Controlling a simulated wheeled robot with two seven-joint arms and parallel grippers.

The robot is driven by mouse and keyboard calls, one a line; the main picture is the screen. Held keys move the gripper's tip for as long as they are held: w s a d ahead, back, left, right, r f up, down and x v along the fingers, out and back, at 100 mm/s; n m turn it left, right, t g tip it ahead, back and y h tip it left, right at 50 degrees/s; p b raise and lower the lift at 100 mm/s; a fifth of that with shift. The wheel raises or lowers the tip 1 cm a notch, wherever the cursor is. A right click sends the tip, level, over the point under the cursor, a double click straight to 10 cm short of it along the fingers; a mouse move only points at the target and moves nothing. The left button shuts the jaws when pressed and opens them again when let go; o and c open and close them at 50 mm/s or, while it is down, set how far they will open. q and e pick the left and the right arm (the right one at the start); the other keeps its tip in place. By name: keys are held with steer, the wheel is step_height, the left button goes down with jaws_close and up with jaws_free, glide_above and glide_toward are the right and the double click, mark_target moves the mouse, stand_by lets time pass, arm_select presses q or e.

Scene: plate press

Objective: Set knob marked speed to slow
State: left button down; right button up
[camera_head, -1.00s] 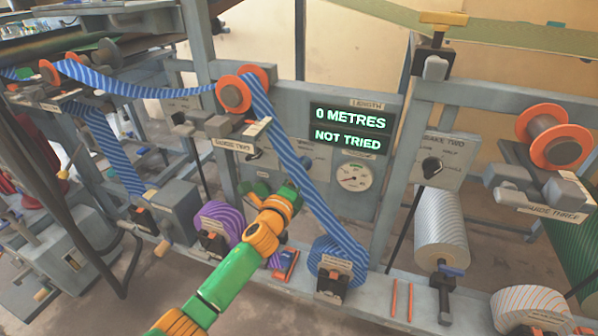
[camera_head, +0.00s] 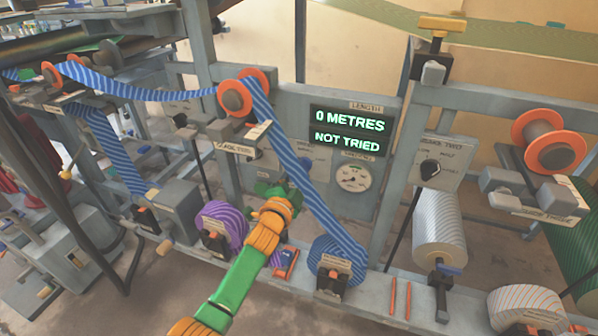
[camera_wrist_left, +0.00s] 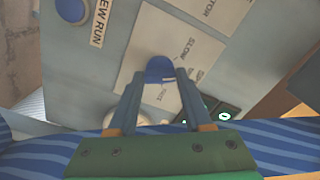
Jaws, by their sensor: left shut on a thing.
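A blue knob (camera_wrist_left: 159,68) sits on a pale plate (camera_wrist_left: 140,55) in the left wrist view. The plate has SLOW printed on it, a second word that looks like FAST, and a third word partly covered by a finger. My left gripper (camera_wrist_left: 164,76) has its fingertips on both sides of the knob and is shut on it. Where the knob points is not clear. In the head view my left gripper (camera_head: 276,190) reaches the grey panel behind the striped blue web, and the knob is hidden there. My right gripper is not in view.
A striped blue web (camera_head: 300,175) runs down close beside my left gripper to a roll (camera_head: 338,258). A display (camera_head: 348,131) reads 0 METRES, NOT TRIED, above a round gauge (camera_head: 353,177). A blue NEW RUN button (camera_wrist_left: 72,10) and another plate (camera_wrist_left: 210,12) are near the knob.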

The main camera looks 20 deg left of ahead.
arm_select(q)
steer(key=n, duration=0.3)
steer(key=shift+p, duration=0.4)
steer(key=shift+f+n, duration=0.1)
steer(key=shift+n, duration=1.3)
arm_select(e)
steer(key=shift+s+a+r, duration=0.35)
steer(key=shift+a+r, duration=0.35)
arm_select(q)
steer(key=shift+p, duration=0.3)
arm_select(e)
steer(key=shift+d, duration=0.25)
arm_select(q)
steer(key=shift+c, duration=1.6)
jaws_free()
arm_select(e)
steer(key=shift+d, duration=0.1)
arm_select(q)
steer(key=s+p, duration=0.2)
steer(key=s, duration=0.5)
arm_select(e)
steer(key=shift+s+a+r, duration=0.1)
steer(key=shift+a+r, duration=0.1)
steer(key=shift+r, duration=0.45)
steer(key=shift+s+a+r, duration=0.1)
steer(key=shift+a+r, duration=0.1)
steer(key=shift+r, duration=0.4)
